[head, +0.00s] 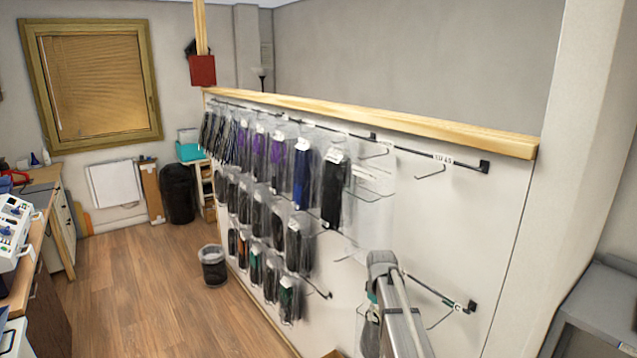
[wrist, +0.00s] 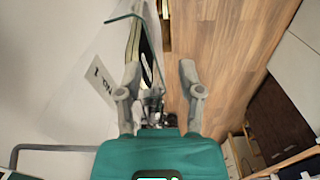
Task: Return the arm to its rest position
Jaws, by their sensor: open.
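My gripper (wrist: 159,78) shows in the wrist view with its two grey fingers apart and its teal body below. Nothing is clearly held between the fingers. A clear bag with a dark item (wrist: 147,52) hangs just beside and beyond the left finger; I cannot tell whether they touch. My grey arm (head: 396,300) shows in the head view at the bottom, in front of the white display panel (head: 440,225). The gripper itself is not clearly seen there.
Several bagged items (head: 303,180) hang in rows on the panel's black hooks. An empty hook (head: 430,172) sticks out at upper right. A mesh bin (head: 213,266) stands on the wooden floor (head: 140,290), which is clear in the middle. Workbenches line the left side.

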